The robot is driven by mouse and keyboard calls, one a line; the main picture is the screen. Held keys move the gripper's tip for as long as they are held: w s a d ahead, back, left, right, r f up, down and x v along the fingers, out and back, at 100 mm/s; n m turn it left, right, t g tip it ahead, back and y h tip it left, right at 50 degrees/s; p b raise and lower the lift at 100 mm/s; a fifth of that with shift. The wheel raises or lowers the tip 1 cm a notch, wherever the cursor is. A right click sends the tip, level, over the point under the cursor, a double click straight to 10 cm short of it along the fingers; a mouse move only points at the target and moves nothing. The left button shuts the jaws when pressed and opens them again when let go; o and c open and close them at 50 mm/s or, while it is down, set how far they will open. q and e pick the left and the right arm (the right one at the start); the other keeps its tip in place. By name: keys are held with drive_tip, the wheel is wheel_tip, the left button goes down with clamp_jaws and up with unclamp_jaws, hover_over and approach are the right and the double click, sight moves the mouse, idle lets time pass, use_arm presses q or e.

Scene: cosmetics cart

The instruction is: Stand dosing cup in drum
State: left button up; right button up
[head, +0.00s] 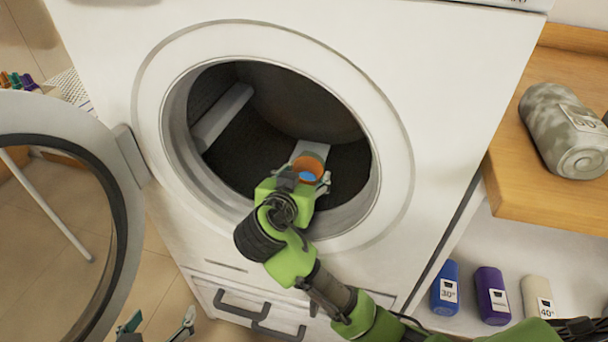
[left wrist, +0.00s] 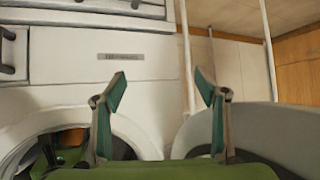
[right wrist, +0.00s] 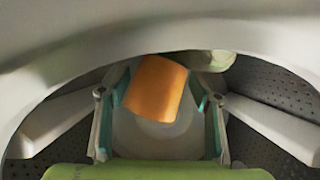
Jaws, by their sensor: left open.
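The dosing cup (head: 307,165) is orange, with blue showing inside it in the head view. It is within the round drum opening (head: 280,110), above a pale drum rib. My right gripper (head: 305,186) reaches into the opening, with its fingers around the cup. In the right wrist view the cup (right wrist: 157,88) appears tilted between the fingertips. I cannot tell whether both fingers touch it or whether its base rests on anything. My left gripper (left wrist: 160,90) is open and empty, outside the machine at the lower left, near the open door.
The round washer door (head: 125,190) stands open at the left. A wooden counter (head: 510,165) at the right holds a grey mottled container (head: 565,130). Below it stand a blue bottle (head: 445,288), a purple bottle (head: 492,295) and a cream bottle (head: 537,297). The drum's left side is empty.

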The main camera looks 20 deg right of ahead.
drive_tip(key=shift+s+a+r, duration=0.1)
drive_tip(key=shift+r, duration=0.05)
drive_tip(key=p+v, duration=0.2)
drive_tip(key=v, duration=0.9)
drive_tip(key=shift+p, duration=0.3)
use_arm(q)
drive_tip(key=s+a+f+g+y, duration=0.1)
drive_tip(key=s+a+f+g, duration=0.1)
drive_tip(key=s, duration=0.4)
drive_tip(key=s+a+f+g, duration=0.2)
drive_tip(key=s+f+g, duration=0.2)
drive_tip(key=s, duration=0.3)
drive_tip(key=shift+s+a+f+g+y, duration=0.15)
drive_tip(key=shift+s+f+g+y, duration=0.1)
drive_tip(key=shift+g+y, duration=0.2)
use_arm(e)
drive_tip(key=shift+s+a+r, duration=0.1)
drive_tip(key=shift+s+a, duration=0.15)
